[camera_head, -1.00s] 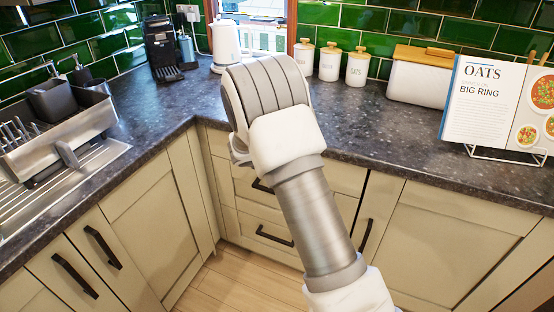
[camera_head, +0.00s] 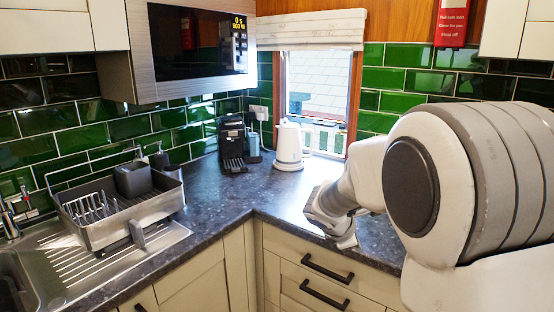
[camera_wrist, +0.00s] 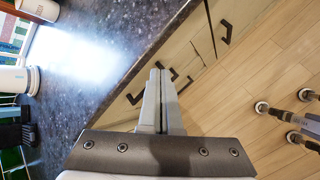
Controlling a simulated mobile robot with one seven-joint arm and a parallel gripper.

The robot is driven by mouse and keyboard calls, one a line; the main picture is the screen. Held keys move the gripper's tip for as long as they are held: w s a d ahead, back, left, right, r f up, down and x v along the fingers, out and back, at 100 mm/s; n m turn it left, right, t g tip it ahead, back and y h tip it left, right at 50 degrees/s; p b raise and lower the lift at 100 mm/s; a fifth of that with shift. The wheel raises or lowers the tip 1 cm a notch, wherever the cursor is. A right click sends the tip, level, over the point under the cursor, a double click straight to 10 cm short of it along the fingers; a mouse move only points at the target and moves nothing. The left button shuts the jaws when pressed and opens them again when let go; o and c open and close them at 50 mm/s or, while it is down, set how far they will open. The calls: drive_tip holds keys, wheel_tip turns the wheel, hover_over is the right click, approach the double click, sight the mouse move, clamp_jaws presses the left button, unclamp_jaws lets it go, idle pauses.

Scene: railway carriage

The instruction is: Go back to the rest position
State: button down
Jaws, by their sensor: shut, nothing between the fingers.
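My gripper (camera_wrist: 159,72) is shut and empty in the wrist view, its two grey fingers side by side. It points across the dark counter edge towards the cream drawer fronts (camera_wrist: 208,40). In the head view my arm comes in from the right and is folded, with the gripper end (camera_head: 344,240) near the front edge of the counter. Part of the counter on the right is hidden behind my arm.
The dark counter (camera_head: 235,195) carries a white kettle (camera_head: 288,147), a black coffee machine (camera_head: 231,143) and a dish rack (camera_head: 120,205) by the sink (camera_head: 60,275). A microwave (camera_head: 200,45) hangs above. Wooden floor (camera_wrist: 250,95) lies below the drawers.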

drive_tip(key=s+r+m+y+p, duration=0.2)
drive_tip(key=s+r+m, duration=0.7)
drive_tip(key=s, duration=0.6)
drive_tip(key=s+a+r+m+y+p, duration=0.1)
drive_tip(key=s+a+m+y, duration=0.1)
drive_tip(key=s+m, duration=0.2)
drive_tip(key=s+a+r+m+y+p, duration=0.1)
drive_tip(key=s+a+r+m, duration=0.1)
drive_tip(key=s, duration=0.8)
drive_tip(key=a+m, duration=0.1)
drive_tip(key=m, duration=0.1)
drive_tip(key=shift+s+m+y, duration=0.35)
drive_tip(key=shift+m+y, duration=0.05)
drive_tip(key=shift+r, duration=0.1)
